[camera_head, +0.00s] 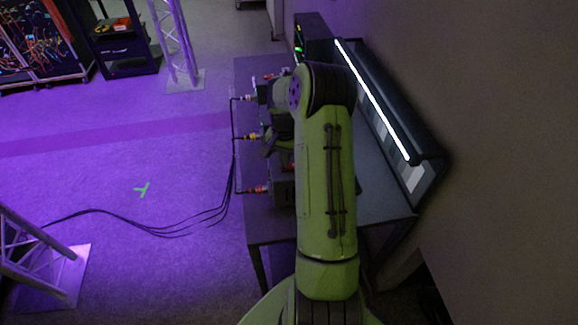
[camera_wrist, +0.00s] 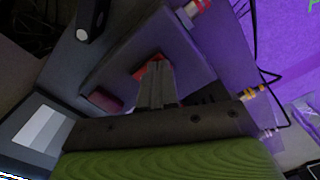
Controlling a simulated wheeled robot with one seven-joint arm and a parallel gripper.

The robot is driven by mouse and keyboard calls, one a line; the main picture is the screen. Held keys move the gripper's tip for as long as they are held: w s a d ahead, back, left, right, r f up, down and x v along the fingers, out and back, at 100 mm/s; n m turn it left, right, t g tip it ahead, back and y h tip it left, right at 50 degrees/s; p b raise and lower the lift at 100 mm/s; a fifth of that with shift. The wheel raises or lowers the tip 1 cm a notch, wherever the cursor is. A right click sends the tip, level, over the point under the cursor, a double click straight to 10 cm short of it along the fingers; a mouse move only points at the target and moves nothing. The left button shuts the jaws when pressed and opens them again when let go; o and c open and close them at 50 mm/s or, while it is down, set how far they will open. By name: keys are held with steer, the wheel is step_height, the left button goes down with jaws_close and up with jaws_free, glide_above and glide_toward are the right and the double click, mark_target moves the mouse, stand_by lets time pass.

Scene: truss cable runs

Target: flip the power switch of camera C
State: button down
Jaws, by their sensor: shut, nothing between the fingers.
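In the wrist view my gripper (camera_wrist: 155,75) is shut and empty, its fingertips at a red switch-like part (camera_wrist: 142,68) on a dark box-shaped camera (camera_wrist: 185,50). The fingers cover part of the red part, so I cannot tell whether they touch it or which way it is set. A cable with a red connector (camera_wrist: 197,7) plugs into this box. In the head view a dark box (camera_head: 284,192) with a red connector (camera_head: 259,188) sits on the table, partly behind my arm. I can read no letter marking camera C.
Cables with a yellow connector (camera_head: 250,136) and a pale connector (camera_head: 249,97) run along the table's (camera_head: 385,195) left edge. A light bar (camera_head: 375,100) stands along the wall at right. A dull red block (camera_wrist: 105,100) lies left of the fingers. Floor at left is mostly open.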

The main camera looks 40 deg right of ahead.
steer(key=shift+f, duration=0.25)
steer(key=shift+r, duration=0.1)
step_height(320, 180, up, 7)
steer(key=p, duration=0.4)
steer(key=shift+r+p, duration=0.1)
steer(key=shift+p, duration=0.25)
